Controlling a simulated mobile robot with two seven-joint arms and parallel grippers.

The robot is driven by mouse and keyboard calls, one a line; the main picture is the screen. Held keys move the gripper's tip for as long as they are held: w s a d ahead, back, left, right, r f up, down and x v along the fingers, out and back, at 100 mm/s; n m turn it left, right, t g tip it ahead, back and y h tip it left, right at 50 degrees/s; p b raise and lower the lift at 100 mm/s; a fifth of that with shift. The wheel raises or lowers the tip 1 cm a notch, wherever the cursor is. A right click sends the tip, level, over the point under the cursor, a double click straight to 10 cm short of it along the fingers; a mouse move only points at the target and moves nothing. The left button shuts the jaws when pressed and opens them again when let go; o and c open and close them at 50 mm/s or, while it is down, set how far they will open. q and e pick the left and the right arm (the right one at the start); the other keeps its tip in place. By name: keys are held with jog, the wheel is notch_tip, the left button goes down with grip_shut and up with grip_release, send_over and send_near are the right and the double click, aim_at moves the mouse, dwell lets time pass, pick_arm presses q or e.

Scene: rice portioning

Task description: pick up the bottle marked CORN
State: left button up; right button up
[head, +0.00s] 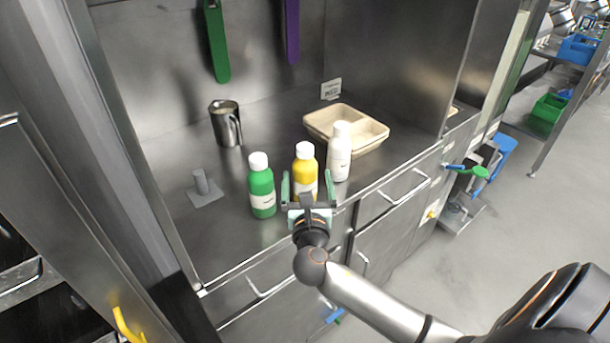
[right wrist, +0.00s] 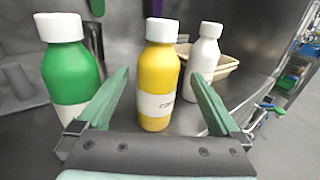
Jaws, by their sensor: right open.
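The yellow bottle (head: 304,170) with a white cap stands upright on the steel counter, between a green bottle (head: 262,187) and a white bottle (head: 340,152). In the right wrist view the yellow bottle (right wrist: 157,78) has a white label with small dark lettering, partly turned away; I cannot read it surely. My right gripper (head: 307,184) is open in front of the yellow bottle. In the right wrist view its green fingers (right wrist: 158,92) spread to either side of the yellow bottle, with gaps on both sides. My left gripper is not in view.
A beige compartment tray (head: 372,143) stands behind the white bottle. A steel jug (head: 226,125) is at the back left, and a grey base with a post (head: 204,190) is at the left. The green and white bottles stand close beside the fingers.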

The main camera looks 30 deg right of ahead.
jog(key=shift+x, duration=3.55)
jog(key=shift+a, duration=0.15)
grip_shut()
